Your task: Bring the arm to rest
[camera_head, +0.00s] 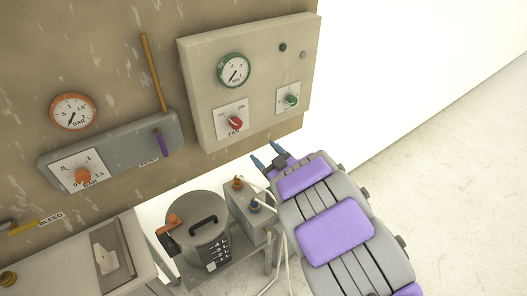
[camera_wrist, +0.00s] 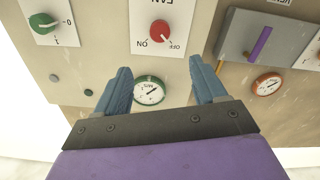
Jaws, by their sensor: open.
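My gripper (camera_head: 267,154) is in the head view at the end of my grey and purple arm, in front of the lower right part of the control panel. Its two blue fingers are apart with nothing between them. In the wrist view my gripper (camera_wrist: 165,88) points at the panel, which appears upside down. The fingers seem clear of the panel, though the exact gap is hard to tell.
The beige panel (camera_head: 198,75) carries a green-rimmed gauge (camera_head: 234,70), a red FAN knob (camera_head: 235,123) and a green knob (camera_head: 291,100). A grey box (camera_head: 118,148) with a purple lever (camera_head: 163,145) is left. A lidded pot (camera_head: 196,240) stands below. The floor at right is clear.

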